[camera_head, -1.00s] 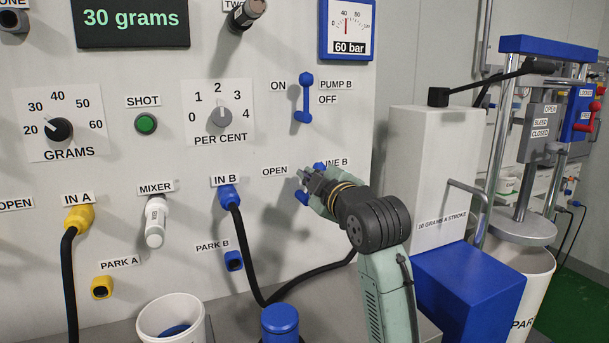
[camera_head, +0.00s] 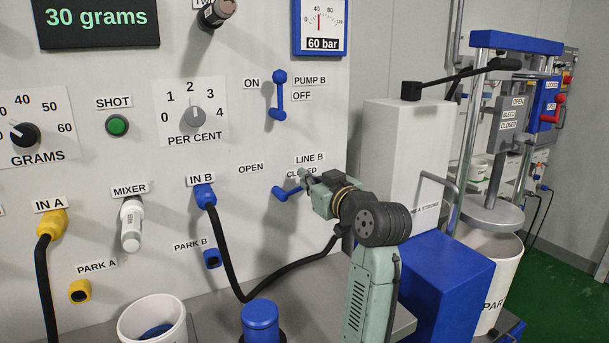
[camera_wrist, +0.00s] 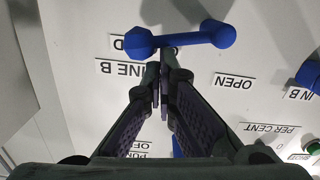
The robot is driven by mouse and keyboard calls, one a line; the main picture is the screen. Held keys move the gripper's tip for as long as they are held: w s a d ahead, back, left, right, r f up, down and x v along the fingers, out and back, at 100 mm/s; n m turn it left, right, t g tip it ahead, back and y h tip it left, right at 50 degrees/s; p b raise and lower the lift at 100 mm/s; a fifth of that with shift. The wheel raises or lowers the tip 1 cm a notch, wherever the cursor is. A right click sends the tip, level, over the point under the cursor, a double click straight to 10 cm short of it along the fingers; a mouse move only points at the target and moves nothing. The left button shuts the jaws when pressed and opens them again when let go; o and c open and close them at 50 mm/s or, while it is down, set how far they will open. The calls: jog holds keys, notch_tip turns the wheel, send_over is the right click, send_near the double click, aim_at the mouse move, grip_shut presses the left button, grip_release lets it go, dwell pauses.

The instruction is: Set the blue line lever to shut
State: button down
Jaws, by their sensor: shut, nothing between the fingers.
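The blue line lever (camera_head: 283,193) is on the panel under the LINE B sign (camera_head: 310,159). Its arm runs rightward from its left-hand hub, tilted slightly up, on the CLOSED side, away from the OPEN sign (camera_head: 251,167). The inverted wrist view shows the lever (camera_wrist: 185,39) almost level, its round knob at left by the partly covered CLOSED sign. My gripper (camera_head: 304,176) is shut and empty, just above the lever's right end. In the wrist view its fingertips (camera_wrist: 166,62) are close to the bar beside the knob; contact cannot be told.
The blue pump B lever (camera_head: 278,95) is above. The black hose from IN B (camera_head: 205,196) loops below my gripper. A white column (camera_head: 404,150) and a blue box (camera_head: 440,285) stand to the right. A blue-topped cylinder (camera_head: 260,318) and white bucket (camera_head: 152,318) are below.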

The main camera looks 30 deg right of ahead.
jog(key=shift+d+f, duration=0.2)
jog(key=shift+f, duration=0.15)
jog(key=shift+d+f, duration=0.1)
dwell(0.6)
